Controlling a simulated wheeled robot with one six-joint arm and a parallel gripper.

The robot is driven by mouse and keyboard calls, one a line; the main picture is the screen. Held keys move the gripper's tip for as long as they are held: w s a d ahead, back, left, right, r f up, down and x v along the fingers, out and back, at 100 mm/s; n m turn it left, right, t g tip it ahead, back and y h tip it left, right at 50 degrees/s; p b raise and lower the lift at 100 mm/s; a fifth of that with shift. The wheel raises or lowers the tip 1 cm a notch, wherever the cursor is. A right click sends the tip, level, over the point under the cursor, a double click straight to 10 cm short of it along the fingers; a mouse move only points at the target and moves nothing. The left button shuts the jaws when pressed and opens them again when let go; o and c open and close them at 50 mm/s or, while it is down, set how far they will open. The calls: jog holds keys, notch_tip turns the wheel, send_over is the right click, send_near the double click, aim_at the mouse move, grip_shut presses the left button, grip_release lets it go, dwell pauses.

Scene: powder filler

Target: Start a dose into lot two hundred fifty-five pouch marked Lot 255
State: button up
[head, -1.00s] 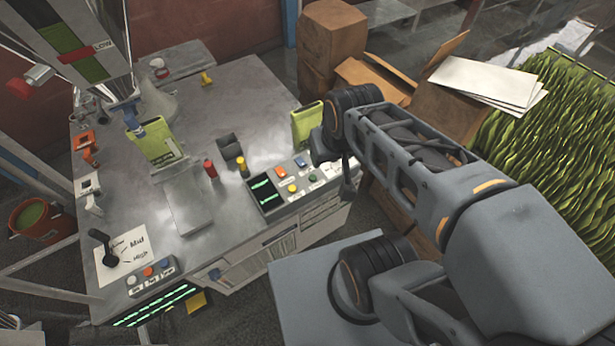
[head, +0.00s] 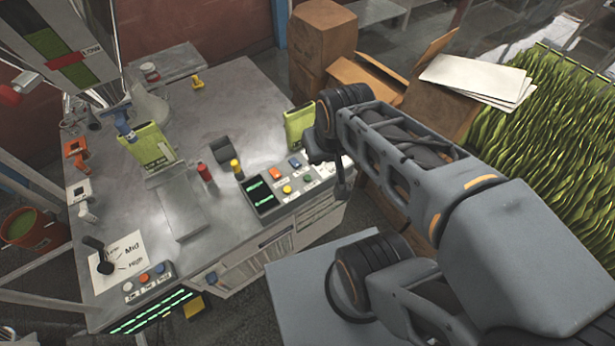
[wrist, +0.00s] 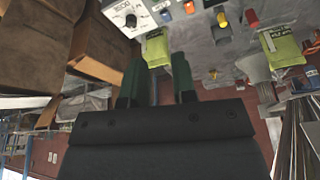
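A green pouch (head: 150,147) stands upright under the blue nozzle (head: 122,122) of the filler; its print is too small to read. A second green pouch (head: 298,124) stands at the table's right side, partly behind my arm. Both show in the wrist view, the nozzle pouch (wrist: 285,48) at right and the other (wrist: 157,48) beyond my fingers. My gripper (wrist: 157,72) has its two dark green fingers apart, with nothing clearly between them. In the head view my wrist hides the fingers. A control panel (head: 290,190) has orange, blue, yellow and green buttons and a lit display.
The front-left corner has a black lever (head: 95,243) on a Mid/High card, with a small button box (head: 148,283) below. A red cylinder (head: 205,172) and a yellow one (head: 236,168) stand mid-table. Brown cartons (head: 322,50) and a pile of green pouches (head: 540,120) lie right.

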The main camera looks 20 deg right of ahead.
grip_shut()
dwell(1.2)
